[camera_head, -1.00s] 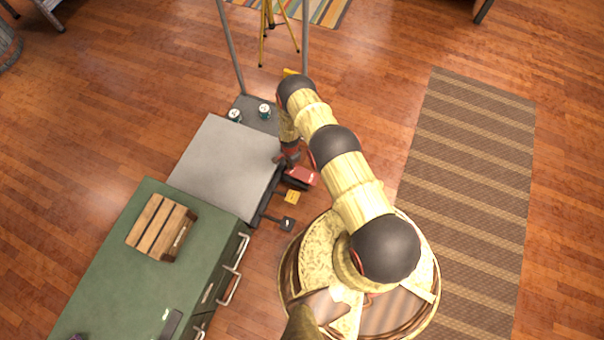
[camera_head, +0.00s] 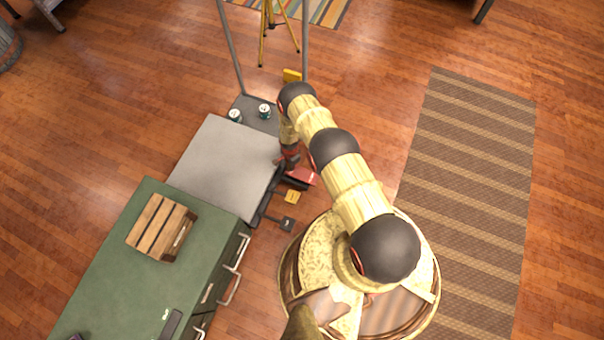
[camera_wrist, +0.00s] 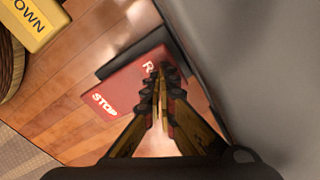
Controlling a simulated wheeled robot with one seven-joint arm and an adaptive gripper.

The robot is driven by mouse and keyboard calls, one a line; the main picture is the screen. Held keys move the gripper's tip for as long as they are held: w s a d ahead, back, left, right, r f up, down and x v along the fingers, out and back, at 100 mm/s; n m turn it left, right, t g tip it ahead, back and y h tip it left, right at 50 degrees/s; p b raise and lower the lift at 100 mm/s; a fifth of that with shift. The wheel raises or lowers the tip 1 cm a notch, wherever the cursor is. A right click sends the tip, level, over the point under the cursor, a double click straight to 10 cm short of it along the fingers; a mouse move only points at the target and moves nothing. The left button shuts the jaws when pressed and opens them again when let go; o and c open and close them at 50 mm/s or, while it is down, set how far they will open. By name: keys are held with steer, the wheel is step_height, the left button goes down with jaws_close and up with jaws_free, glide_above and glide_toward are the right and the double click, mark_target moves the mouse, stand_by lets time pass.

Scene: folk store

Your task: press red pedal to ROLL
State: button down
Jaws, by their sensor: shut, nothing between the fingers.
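The red pedal (camera_head: 302,175) sticks out from the side of the grey platform cart (camera_head: 228,165), low near the floor. In the wrist view the red pedal (camera_wrist: 128,84) carries the word STOP at its left end. At its other end a word beginning with R is partly hidden behind my fingertips. My gripper (camera_wrist: 160,78) is shut and empty, with its tips over that R end. I cannot tell whether the tips touch the pedal. In the head view my gripper (camera_head: 290,164) is partly hidden beside the cart.
A yellow pedal marked with a word ending in OWN (camera_wrist: 30,20) lies beside the red one. A green cabinet (camera_head: 110,265) with a wooden crate (camera_head: 160,227) stands at left. A striped rug (camera_head: 470,180) lies at right.

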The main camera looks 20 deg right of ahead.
steer(key=shift+s+f, duration=0.15)
steer(key=shift+f, duration=0.15)
step_height(320, 180, up, 9)
steer(key=p, duration=0.5)
stand_by(0.5)
stand_by(0.4)
